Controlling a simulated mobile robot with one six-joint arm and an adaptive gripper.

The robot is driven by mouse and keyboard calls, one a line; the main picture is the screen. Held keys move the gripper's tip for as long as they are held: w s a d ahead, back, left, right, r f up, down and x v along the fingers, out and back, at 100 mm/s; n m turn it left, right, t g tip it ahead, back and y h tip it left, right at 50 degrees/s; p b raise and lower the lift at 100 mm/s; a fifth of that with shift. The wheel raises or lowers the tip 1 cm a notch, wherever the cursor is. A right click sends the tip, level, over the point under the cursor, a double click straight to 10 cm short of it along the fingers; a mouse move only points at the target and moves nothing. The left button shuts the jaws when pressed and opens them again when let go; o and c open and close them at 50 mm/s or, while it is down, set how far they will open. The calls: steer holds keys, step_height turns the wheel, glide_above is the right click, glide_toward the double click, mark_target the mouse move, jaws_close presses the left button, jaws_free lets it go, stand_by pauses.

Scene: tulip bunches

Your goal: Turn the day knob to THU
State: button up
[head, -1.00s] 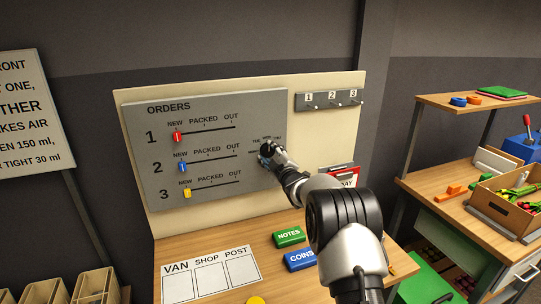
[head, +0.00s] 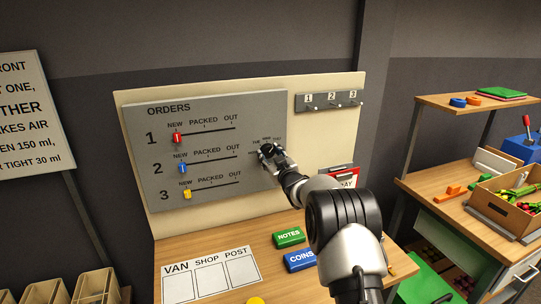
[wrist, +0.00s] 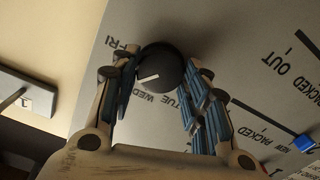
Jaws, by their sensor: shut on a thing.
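The day knob (wrist: 158,62) is round and dark, with a white pointer line, on the grey orders board (head: 205,108). In the wrist view the pointer aims left and slightly down, toward my left finger. FRI shows at upper left, WED at lower left and TUE below the knob. The label between FRI and WED is hidden by that finger. My gripper (head: 270,155) is shut on the knob, one ribbed blue finger on each side. In the head view it covers much of the knob, and the small labels above are hard to read.
The board's red (head: 177,138), blue (head: 182,168) and yellow (head: 187,194) sliders all sit at NEW. A hook rail (head: 330,100) is at upper right. Green NOTES (head: 289,237) and blue COINS (head: 300,260) blocks lie on the desk below.

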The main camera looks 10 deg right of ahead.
steer(key=shift+m, duration=0.5)
steer(key=o, duration=1.1)
steer(key=s, duration=0.4)
steer(key=s+d, duration=0.1)
steer(key=s, duration=0.3)
steer(key=s+d, duration=0.1)
steer(key=s, duration=0.2)
steer(key=shift+s+d, duration=0.15)
steer(key=shift+s, duration=0.25)
